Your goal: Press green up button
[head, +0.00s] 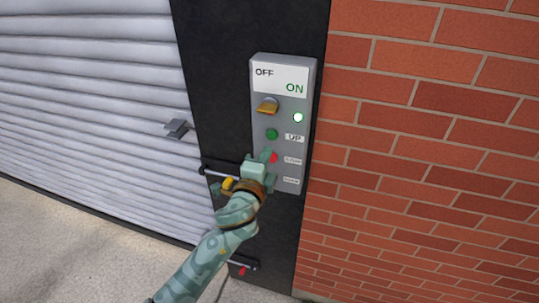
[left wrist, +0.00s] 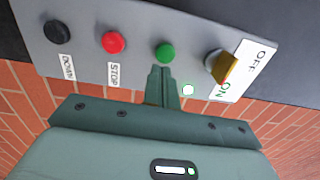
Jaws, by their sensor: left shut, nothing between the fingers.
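The grey control box (head: 284,75) is fixed upright on a black panel. Its green up button (head: 272,134) sits below the yellow switch (head: 267,105) and beside the UP label; the button also shows in the left wrist view (left wrist: 165,53). My left gripper (head: 266,156) is shut and empty, just below the green button in the head view. In the left wrist view its closed fingertips (left wrist: 163,70) line up with the green button, very close to its edge. I cannot tell whether they touch. The fingers hide the UP label in that view. My right gripper is not in view.
The red STOP button (head: 273,157) is partly behind my gripper; the black DOWN button (left wrist: 57,33) shows in the wrist view. A light (head: 298,117) near ON is lit. A grey roller shutter (head: 85,80) is left, a brick wall (head: 420,150) right.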

